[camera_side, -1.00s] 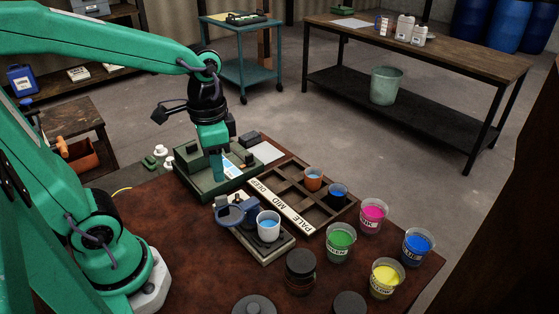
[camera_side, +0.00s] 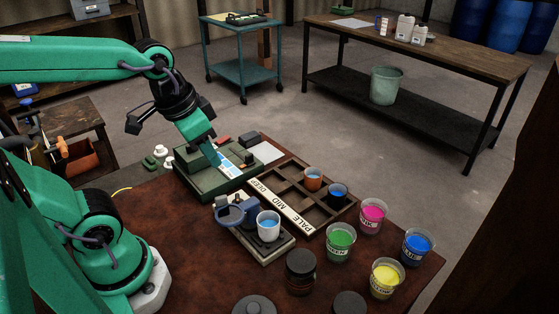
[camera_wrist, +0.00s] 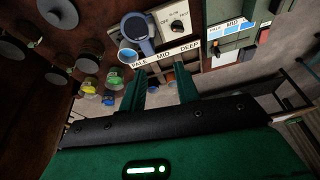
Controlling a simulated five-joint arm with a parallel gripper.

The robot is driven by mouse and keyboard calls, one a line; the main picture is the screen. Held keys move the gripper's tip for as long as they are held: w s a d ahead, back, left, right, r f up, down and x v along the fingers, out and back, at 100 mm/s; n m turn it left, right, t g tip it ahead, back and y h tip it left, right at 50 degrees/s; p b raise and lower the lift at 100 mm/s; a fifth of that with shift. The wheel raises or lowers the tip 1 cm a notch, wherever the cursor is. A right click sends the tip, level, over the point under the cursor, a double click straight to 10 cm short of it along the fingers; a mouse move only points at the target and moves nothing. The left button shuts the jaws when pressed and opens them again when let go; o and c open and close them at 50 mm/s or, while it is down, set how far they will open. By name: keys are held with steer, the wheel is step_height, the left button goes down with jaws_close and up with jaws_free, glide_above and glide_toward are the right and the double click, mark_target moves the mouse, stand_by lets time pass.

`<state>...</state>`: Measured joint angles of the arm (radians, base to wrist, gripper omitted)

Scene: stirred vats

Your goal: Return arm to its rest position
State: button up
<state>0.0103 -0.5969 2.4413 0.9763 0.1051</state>
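My gripper (camera_side: 214,158) hangs above the green box (camera_side: 218,188) at the left of the brown table, its fingers tilted down and to the right. In the wrist view my gripper (camera_wrist: 162,82) shows its two green fingers apart with nothing held between them. I cannot tell from the side view how far the fingertips are above the box.
A stirrer stand (camera_side: 262,246) holds a cup of blue liquid (camera_side: 268,229). Beside it is a compartment tray (camera_side: 290,204) labelled PALE, MID, DEEP, holding an orange cup (camera_side: 313,180) and a dark blue cup (camera_side: 337,192). Several paint cups and dark jars stand at the front right.

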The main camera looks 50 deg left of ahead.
steer(key=shift+s+a+r+n+t, duration=0.1)
steer(key=shift+s+r+n+t, duration=0.3)
steer(key=shift+r+n+t, duration=0.5)
steer(key=shift+f, duration=0.1)
